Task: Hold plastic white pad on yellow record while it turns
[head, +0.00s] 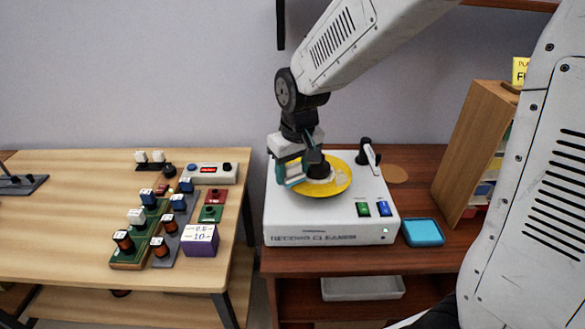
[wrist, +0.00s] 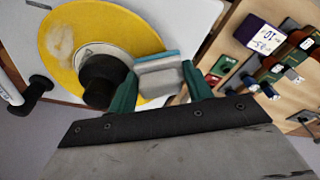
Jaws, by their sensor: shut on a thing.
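The yellow record (head: 339,186) lies on the white record cleaner (head: 300,221), with a black knob (wrist: 104,78) and pale label at its centre. My gripper (wrist: 160,82) is shut on the white pad (wrist: 158,77), which has a blue strip along one side. In the wrist view the pad overlaps the record's edge (wrist: 80,20), beside the knob. I cannot tell whether it touches the record. In the head view my gripper (head: 291,174) is at the record's left side, and the pad is hard to make out there. A pale smear marks the record.
The cleaner's front has a green switch (head: 363,209) and a blue switch (head: 385,208). A black post with a white arm (head: 371,156) stands behind right. A blue dish (head: 423,232) is at the right. A wooden rack (head: 472,150) stands beyond. The left table (head: 60,230) holds several electrical parts.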

